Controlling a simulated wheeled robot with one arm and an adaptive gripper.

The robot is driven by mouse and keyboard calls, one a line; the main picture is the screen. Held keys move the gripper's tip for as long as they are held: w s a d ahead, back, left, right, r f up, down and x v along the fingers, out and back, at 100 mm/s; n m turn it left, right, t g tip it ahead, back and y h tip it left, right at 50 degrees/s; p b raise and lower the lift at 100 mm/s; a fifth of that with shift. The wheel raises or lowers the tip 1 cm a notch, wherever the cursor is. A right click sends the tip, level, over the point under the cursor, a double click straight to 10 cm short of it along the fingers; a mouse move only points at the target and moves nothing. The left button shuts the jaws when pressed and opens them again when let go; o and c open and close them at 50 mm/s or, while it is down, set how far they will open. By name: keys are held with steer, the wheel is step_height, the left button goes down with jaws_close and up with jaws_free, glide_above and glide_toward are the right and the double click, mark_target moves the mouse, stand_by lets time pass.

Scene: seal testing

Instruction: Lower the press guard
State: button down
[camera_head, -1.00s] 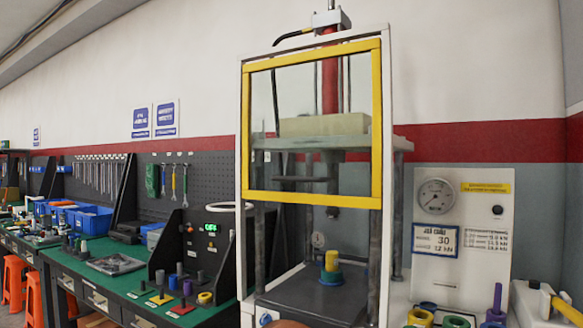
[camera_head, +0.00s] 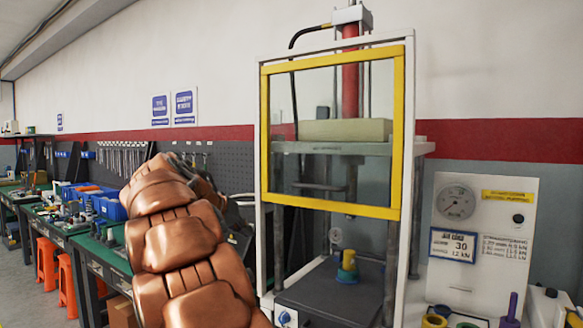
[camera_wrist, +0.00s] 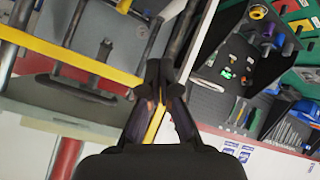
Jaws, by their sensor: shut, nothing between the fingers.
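The press guard, a clear panel in a yellow frame (camera_head: 335,211), is up on the front of the white press. Its lower bar is well above the dark press bed (camera_head: 330,295). In the wrist view, the guard's yellow lower bar (camera_wrist: 65,57) runs in from the left. My gripper (camera_wrist: 160,72) is shut and empty, with its fingertips in front of the guard's lower corner. I cannot tell whether they touch it. In the head view my arm rises left of the press, and its dark end lies beside the guard's left side, partly hidden.
A yellow piece on a blue ring (camera_head: 347,268) stands on the press bed. A gauge panel (camera_head: 480,240) is at the right. A green-topped workbench with blue bins (camera_head: 108,208) runs along the left, with orange stools (camera_head: 47,263) beneath it.

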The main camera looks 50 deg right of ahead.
steer(key=d+r+m+g+h+p, duration=0.1)
steer(key=d+r+m+h+p, duration=0.15)
steer(key=d+r, duration=0.45)
steer(key=d+r+m+h+p, duration=0.1)
steer(key=d+r+m+h, duration=0.2)
steer(key=r, duration=0.8)
steer(key=y+p, duration=0.1)
steer(key=p, duration=0.3)
glide_above(299, 177)
steer(key=f+v, duration=0.1)
steer(key=v, duration=0.2)
steer(key=shift+w+a+f, duration=0.1)
steer(key=shift+w+f, duration=0.1)
steer(key=shift+f, duration=0.4)
steer(key=shift+w+a+f, duration=0.1)
steer(key=shift+w+f, duration=0.05)
steer(key=shift+f, duration=0.75)
steer(key=shift+s+a+f, duration=0.1)
steer(key=shift+a, duration=0.15)
steer(key=shift+s+f, duration=0.1)
steer(key=shift+f, duration=0.7)
steer(key=shift+s+f, duration=0.15)
steer(key=shift+f, duration=0.6)
steer(key=shift+f, duration=0.1)
